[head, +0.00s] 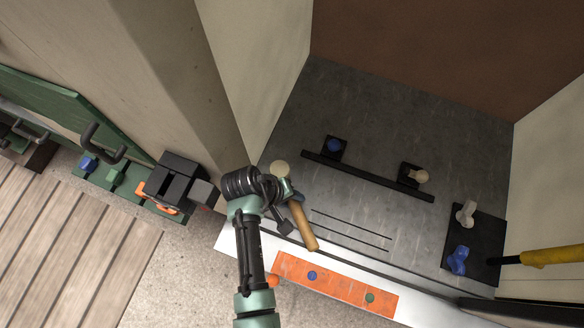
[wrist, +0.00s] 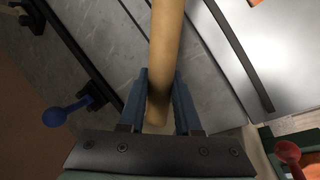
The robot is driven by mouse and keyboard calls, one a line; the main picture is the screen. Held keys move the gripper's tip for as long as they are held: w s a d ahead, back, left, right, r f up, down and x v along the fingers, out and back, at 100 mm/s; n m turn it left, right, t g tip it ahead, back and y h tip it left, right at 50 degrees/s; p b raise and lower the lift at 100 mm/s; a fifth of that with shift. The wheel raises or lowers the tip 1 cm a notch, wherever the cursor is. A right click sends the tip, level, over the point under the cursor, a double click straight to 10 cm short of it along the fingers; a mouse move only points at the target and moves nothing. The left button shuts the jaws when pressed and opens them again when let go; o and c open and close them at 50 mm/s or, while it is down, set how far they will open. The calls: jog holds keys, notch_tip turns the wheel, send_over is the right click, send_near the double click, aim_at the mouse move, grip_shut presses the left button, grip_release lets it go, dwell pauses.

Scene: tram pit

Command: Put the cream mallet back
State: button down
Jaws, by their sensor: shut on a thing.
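My gripper (head: 290,196) is over the near left part of the grey bench top (head: 375,130). It is shut on a tan wooden handle (head: 303,226), which slants down to the right in the head view. In the wrist view the handle (wrist: 165,60) runs between the two blue fingers (wrist: 159,100) and out of the top of the picture. A rounded cream piece (head: 279,168) shows just beyond the gripper, in line with the handle. I cannot tell whether it belongs to the held tool.
A black rail (head: 370,177) crosses the bench, with a blue knob (head: 334,145) and a cream knob (head: 421,176) on black blocks behind it. A black plate (head: 486,231) at right bears grey and blue pieces. An orange strip (head: 335,286) lies along the front. Walls enclose the bench.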

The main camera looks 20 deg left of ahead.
jog(key=shift+f, duration=0.45)
jog(key=c, duration=0.5)
grip_release()
jog(key=b+v, duration=0.1)
jog(key=v, duration=1.2)
